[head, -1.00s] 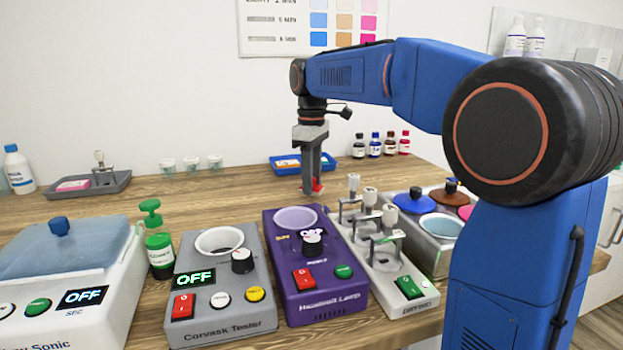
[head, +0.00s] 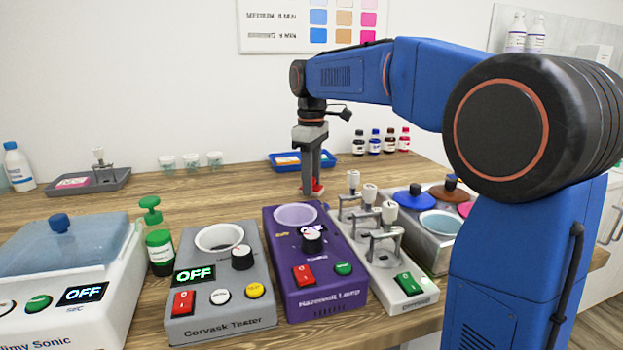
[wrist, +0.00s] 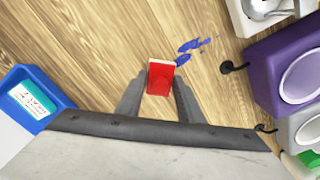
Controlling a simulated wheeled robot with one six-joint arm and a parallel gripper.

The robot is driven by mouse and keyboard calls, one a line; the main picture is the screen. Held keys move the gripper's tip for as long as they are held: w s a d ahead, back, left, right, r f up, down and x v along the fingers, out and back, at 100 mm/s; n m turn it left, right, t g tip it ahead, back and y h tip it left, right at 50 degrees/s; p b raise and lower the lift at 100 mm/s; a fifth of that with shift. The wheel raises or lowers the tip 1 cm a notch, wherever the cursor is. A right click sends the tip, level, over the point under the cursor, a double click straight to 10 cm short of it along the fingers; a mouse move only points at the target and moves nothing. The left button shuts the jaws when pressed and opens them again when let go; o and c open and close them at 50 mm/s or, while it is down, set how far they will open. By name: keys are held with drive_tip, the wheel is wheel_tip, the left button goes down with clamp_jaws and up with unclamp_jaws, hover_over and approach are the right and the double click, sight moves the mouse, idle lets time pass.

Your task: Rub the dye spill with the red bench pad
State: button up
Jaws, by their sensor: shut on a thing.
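My gripper (wrist: 160,90) is shut on the red bench pad (wrist: 160,76), which sticks out between the fingertips in the wrist view. The blue dye spill (wrist: 190,46) lies on the wooden bench in a few smears, just beyond the pad's upper right corner. The pad is close beside the spill; I cannot tell whether it touches the wood. In the head view my gripper (head: 312,190) points down behind the purple device, with a bit of the red pad (head: 318,187) showing.
The purple lamp box (head: 312,270) stands in front of my gripper, with a white stand holding several upright clamps (head: 385,265) to its right. A blue tray (wrist: 35,95) lies to the left in the wrist view. Bare wood (head: 220,190) lies left of my gripper.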

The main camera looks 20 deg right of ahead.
drive_tip(key=shift+f, duration=0.5)
drive_tip(key=shift+s, duration=0.1)
drive_tip(key=shift+s+r, duration=0.1)
drive_tip(key=shift+s, duration=5.05)
drive_tip(key=shift+s+f, duration=0.25)
drive_tip(key=shift+s, duration=0.3)
drive_tip(key=c, duration=0.3)
drive_tip(key=shift+c, duration=0.2)
drive_tip(key=shift+w, duration=0.1)
